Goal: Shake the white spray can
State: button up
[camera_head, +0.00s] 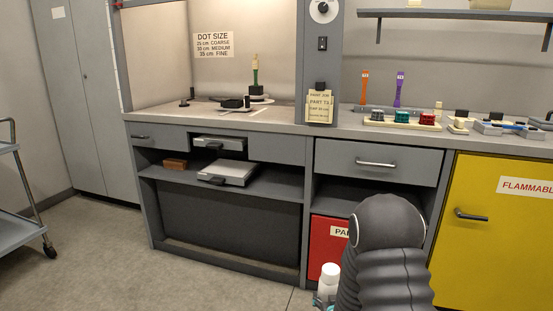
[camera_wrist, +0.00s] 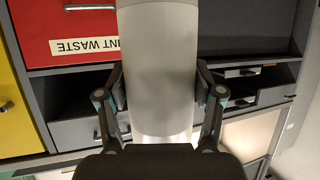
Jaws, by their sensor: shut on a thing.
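The white spray can (camera_wrist: 157,60) fills the middle of the wrist view, between the two fingers of my gripper (camera_wrist: 161,97). My gripper is shut on the can, with a finger against each side. In the head view the can's white top (camera_head: 329,275) shows low at centre, beside my dark arm and in front of the cabinets. The can looks upright there and is held clear of the worktop. Its lower part is hidden by the picture edge and my arm.
A red paint waste bin (camera_head: 325,240) stands under the counter behind the can. A yellow flammables cabinet (camera_head: 495,235) is to the right. The worktop (camera_head: 225,115) holds tools and small parts. A grey trolley (camera_head: 20,225) stands far left. The floor (camera_head: 150,265) at left is clear.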

aim_at(330, 287)
jog(key=r, duration=0.2)
jog(key=s+r, duration=0.1)
jog(key=r, duration=0.3)
jog(key=shift+s+a+r, duration=0.2)
jog(key=shift+s+r, duration=0.05)
jog(key=shift+r, duration=0.05)
notch_tip(330, 287, down, 7)
jog(key=shift+f, duration=0.15)
notch_tip(330, 287, up, 8)
jog(key=shift+f, duration=0.25)
jog(key=shift+w+f, duration=0.1)
jog(key=shift+f, duration=3.65)
jog(key=shift+r, duration=0.1)
